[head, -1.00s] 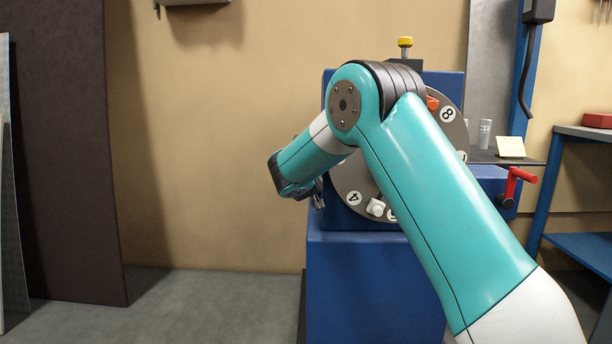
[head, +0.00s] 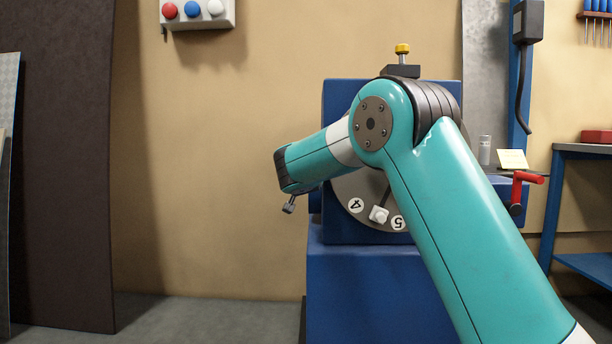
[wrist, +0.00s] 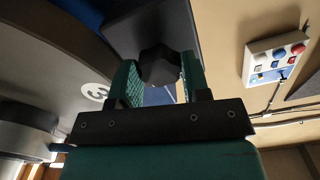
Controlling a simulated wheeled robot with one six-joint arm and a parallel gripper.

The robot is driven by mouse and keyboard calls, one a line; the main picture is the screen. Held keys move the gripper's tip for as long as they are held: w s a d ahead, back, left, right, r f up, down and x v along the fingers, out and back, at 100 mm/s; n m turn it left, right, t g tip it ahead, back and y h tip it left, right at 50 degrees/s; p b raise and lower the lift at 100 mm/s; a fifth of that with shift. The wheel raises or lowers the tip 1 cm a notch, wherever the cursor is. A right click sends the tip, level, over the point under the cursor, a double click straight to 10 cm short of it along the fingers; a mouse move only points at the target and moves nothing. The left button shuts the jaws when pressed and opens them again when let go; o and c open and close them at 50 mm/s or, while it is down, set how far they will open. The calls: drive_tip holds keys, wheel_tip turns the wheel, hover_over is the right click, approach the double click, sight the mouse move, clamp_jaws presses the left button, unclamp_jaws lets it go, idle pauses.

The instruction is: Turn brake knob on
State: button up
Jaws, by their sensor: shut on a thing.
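In the wrist view a dark, faceted knob (wrist: 160,62), which I take as the brake knob, stands out from a dark block. My gripper (wrist: 158,76) has its two green-padded fingers on either side of this knob and is shut on it. The knob's far side and any on/off mark are hidden.
A grey numbered dial (head: 356,190) with a white knob (head: 379,215) sits on the blue machine (head: 350,280), partly behind my arm. A yellow-topped pin (head: 403,48) stands above, and a red crank (head: 525,178) sticks out right. A button box (head: 198,12) hangs on the wall.

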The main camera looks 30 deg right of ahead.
drive_tip(key=shift+f+m, duration=0.15)
drive_tip(key=shift+m, duration=0.15)
idle(0.4)
drive_tip(key=o, duration=0.9)
drive_tip(key=shift+o, duration=0.2)
drive_tip(key=v, duration=1.7)
drive_tip(key=shift+s+p, duration=0.2)
drive_tip(key=shift+p, duration=0.2)
drive_tip(key=shift+a, duration=0.15)
